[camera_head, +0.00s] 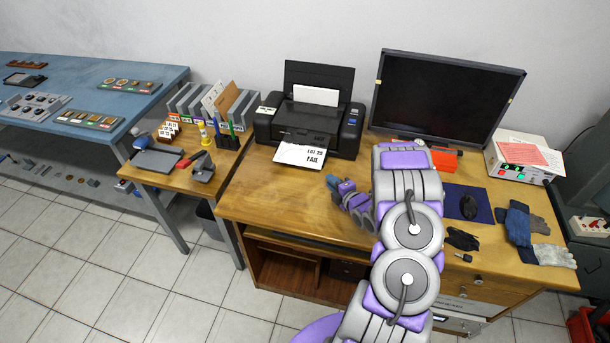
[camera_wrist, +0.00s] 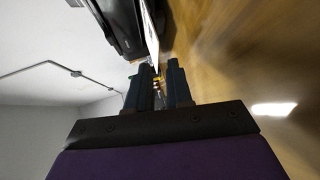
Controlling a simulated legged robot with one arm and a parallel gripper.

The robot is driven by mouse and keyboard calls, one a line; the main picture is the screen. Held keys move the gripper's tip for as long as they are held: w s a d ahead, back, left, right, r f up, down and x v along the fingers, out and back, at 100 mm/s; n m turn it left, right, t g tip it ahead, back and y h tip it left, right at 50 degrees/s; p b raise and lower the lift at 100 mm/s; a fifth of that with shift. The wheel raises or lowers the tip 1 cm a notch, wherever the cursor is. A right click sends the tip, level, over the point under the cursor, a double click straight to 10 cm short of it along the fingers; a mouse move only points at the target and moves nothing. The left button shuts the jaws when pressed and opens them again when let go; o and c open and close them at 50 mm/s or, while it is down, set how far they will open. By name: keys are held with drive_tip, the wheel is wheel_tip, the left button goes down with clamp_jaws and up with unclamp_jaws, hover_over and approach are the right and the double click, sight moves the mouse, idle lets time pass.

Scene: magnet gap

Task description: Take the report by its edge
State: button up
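The report (camera_head: 301,155) is a white sheet with "LOT 25 FAIL" printed on it. It sticks out of the front of the black printer (camera_head: 310,118), over the wooden desk. My gripper (camera_head: 336,184) is low over the desk, to the right of and nearer than the report, and apart from it. In the wrist view my gripper (camera_wrist: 160,85) shows two dark fingers with a gap between them, and nothing is held. The report's thin white edge (camera_wrist: 151,35) shows beyond the fingers, beside the dark printer (camera_wrist: 117,25).
A monitor (camera_head: 442,97) stands behind my arm on the desk (camera_head: 270,200). A side table (camera_head: 150,176) on the left holds files and a stapler. The desk just before the report is clear.

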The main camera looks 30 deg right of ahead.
sight(316, 178)
drive_tip(key=shift+a+f+t, duration=0.15)
drive_tip(key=shift+a+t, duration=0.15)
drive_tip(key=shift+a, duration=0.3)
drive_tip(key=shift+w, duration=0.1)
drive_tip(key=shift+w+d+p, duration=0.1)
drive_tip(key=shift+w+p, duration=0.25)
drive_tip(key=shift+p, duration=0.05)
drive_tip(key=x, duration=0.2)
drive_tip(key=p+x, duration=0.1)
drive_tip(key=x, duration=0.2)
drive_tip(key=p+x, duration=0.1)
drive_tip(key=x, duration=0.1)
drive_tip(key=shift+w+f, duration=0.15)
drive_tip(key=shift+f, duration=0.15)
drive_tip(key=shift+b+x, duration=0.35)
drive_tip(key=shift+x, duration=0.45)
clamp_jaws()
